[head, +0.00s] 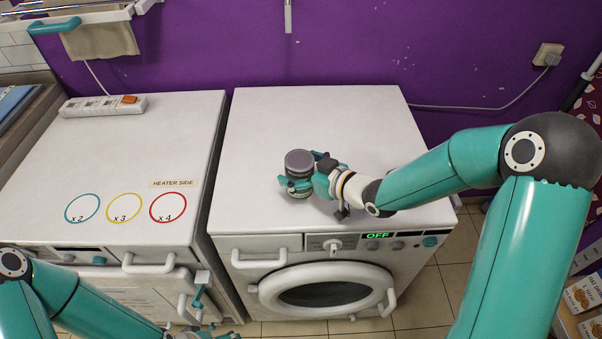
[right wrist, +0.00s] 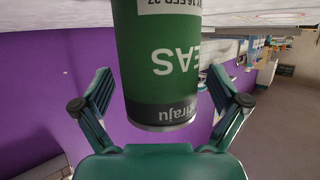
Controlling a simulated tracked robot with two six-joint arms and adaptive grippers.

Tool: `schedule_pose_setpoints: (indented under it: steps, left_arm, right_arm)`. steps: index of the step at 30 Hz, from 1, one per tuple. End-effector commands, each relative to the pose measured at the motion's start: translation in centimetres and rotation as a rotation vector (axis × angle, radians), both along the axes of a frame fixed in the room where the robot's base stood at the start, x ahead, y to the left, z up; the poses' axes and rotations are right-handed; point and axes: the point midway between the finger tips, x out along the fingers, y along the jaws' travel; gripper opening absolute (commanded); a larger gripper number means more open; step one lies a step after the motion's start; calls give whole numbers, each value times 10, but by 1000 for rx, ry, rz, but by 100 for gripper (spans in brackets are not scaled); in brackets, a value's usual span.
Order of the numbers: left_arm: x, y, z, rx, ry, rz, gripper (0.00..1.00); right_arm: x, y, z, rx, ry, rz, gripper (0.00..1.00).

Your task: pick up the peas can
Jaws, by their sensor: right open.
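The peas can (head: 299,160) stands upright on the white washing machine's top, with its grey lid facing up. In the right wrist view its green label (right wrist: 165,65) reads "EAS" upside down. My right gripper (head: 303,174) is open at the can, with one finger on each side of it. In the right wrist view, gaps show between the can and both fingers. The fingers and hand hide part of the can's lower body in the head view. My left gripper (head: 208,317) is low at the bottom edge, in front of the machines, and its jaws are unclear.
The washing machine top (head: 360,115) is otherwise clear. The white cabinet on the left (head: 150,150) has teal, yellow and red circles and a "HEATER SIDE" label. A power strip (head: 103,106) lies at its back. A purple wall (head: 350,45) stands behind.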

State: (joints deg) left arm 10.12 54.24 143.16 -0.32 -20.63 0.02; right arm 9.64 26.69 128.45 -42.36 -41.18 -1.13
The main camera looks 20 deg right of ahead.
Motion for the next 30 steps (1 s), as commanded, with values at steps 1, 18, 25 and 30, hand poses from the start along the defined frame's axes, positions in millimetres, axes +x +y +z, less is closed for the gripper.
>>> schedule_pose_setpoints:
  steps: [1, 18, 25, 30]
  left_arm:
    - [0, 0, 0, 0, 0, 0, 93]
    - [0, 0, 0, 0, 0, 0, 93]
    - [0, 0, 0, 0, 0, 0, 93]
    - [0, 0, 0, 0, 0, 0, 93]
  right_arm:
    - [0, 0, 0, 0, 0, 0, 98]
    - [0, 0, 0, 0, 0, 0, 19]
    - [0, 0, 2, 0, -5, 0, 11]
    - [0, -1, 5, -1, -5, 0, 11]
